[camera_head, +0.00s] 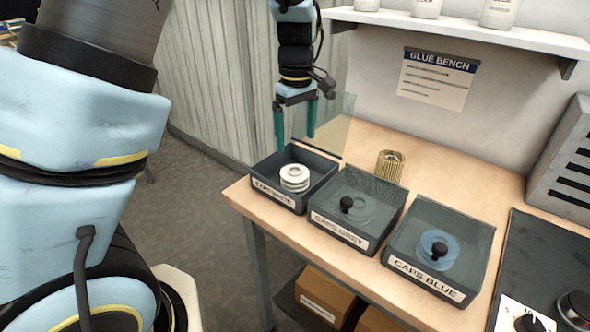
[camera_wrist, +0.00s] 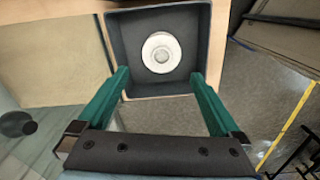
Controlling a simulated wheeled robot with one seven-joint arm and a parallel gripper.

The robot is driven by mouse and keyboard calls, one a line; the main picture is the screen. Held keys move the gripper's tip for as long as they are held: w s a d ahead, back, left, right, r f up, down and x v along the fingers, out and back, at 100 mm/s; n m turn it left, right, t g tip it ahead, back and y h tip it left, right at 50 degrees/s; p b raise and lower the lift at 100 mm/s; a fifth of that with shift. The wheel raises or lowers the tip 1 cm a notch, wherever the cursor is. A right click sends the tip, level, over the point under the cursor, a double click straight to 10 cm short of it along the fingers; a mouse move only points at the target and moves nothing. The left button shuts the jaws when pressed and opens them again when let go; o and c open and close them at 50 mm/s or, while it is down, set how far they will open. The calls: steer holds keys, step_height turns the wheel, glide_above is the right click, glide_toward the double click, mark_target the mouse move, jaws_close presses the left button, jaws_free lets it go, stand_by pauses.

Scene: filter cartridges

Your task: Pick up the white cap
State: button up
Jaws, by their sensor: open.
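The white cap (camera_head: 294,174) sits in the left-hand dark bin (camera_head: 265,195), whose front label is only partly legible. It looks like a stack of round white rims, so I cannot tell whether it is one cap or more. In the wrist view the white cap (camera_wrist: 161,53) lies inside the bin, ahead of my fingertips. My gripper (camera_head: 296,138) has two green fingers pointing down, above the bin and apart from the cap. In the wrist view my gripper (camera_wrist: 160,76) is open with nothing between its fingers.
A grey-lidded bin (camera_head: 343,238) and the bin labelled CAPS BLUE (camera_head: 425,285) stand to the right, with clear covers and black knobs. A clear panel (camera_head: 335,125) stands by my gripper. A ribbed brass-coloured filter (camera_head: 390,167) stands behind. A shelf (camera_head: 460,30) hangs above.

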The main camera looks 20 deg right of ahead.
mark_target(294, 169)
steer(key=f+p, duration=0.1)
steer(key=f, duration=0.3)
steer(key=f+p, duration=0.1)
steer(key=f, duration=0.3)
steer(key=shift+w+a+f, duration=0.15)
steer(key=shift+a+f, duration=0.05)
steer(key=shift+f, duration=0.15)
steer(key=c, duration=1)
